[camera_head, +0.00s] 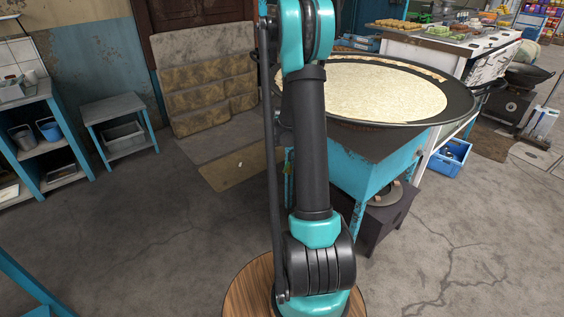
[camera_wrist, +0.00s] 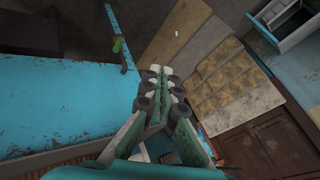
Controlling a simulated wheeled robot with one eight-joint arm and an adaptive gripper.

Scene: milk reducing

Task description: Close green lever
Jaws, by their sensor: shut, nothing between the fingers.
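The green lever (camera_wrist: 117,44) shows small in the wrist view, on a thin fitting beside the edge of the blue stand (camera_wrist: 60,95). My gripper (camera_wrist: 160,76) is in the lower middle of the wrist view, with its fingers together and nothing between them. The gripper is apart from the lever, which lies up and to the left of its fingertips in the picture. In the head view my arm covers the gripper, and the lever cannot be made out clearly.
A wide round pan (camera_head: 455,100) with milk sits on the blue stand (camera_head: 365,170), right of my arm. Tan padded panels (camera_head: 210,95) lean by the wall. A small side table (camera_head: 112,105) stands left. The floor (camera_head: 130,215) at left front is open.

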